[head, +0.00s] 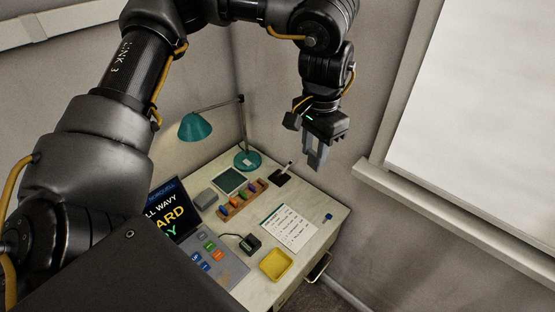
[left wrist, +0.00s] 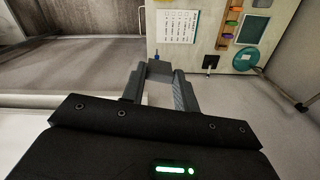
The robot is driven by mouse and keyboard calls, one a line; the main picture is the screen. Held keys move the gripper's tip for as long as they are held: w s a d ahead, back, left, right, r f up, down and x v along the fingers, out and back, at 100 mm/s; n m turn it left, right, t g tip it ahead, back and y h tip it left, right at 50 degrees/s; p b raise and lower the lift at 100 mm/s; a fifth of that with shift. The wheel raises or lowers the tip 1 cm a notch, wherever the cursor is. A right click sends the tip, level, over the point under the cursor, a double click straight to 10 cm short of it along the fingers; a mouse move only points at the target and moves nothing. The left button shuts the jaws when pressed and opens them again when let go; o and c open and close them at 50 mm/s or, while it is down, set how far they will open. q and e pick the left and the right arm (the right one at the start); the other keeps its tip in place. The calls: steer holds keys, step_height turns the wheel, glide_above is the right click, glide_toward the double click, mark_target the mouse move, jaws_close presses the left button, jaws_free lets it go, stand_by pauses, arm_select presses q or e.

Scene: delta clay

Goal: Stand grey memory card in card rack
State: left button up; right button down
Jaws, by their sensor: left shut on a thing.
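My left gripper (head: 316,160) hangs in the air above the back right of the desk, fingers pointing down. In the left wrist view its fingers (left wrist: 158,82) are shut on a small grey block-like thing, which looks like the grey memory card (left wrist: 160,68); its far end shows between the fingertips. The card rack (head: 243,203) is a brown strip with several coloured cards standing in it, on the desk to the lower left of the gripper. The rack also shows in the left wrist view (left wrist: 224,30), at upper right. My right gripper is not in view.
A teal lamp (head: 195,127) stands behind the rack, with a dark green pad (head: 229,180) and grey box (head: 206,199) near it. A printed sheet (head: 288,228), yellow tray (head: 276,264) and small black device (head: 251,244) lie in front. A wall and white board (head: 480,110) are at right.

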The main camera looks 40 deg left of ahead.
arm_select(q)
steer(key=shift+w+f, duration=0.1)
steer(key=shift+f, duration=0.1)
steer(key=w+a+f+m+b, duration=0.3)
steer(key=w+a+f+m, duration=0.15)
steer(key=f+m, duration=0.35)
steer(key=w+a+f+m+b, duration=0.35)
steer(key=a+f+m, duration=0.25)
steer(key=m, duration=0.4)
steer(key=w+a+f+m+b, duration=0.2)
steer(key=a+f+m+b, duration=0.2)
steer(key=a+f+m, duration=1)
steer(key=shift+a+m, duration=0.8)
steer(key=shift+f, duration=0.15)
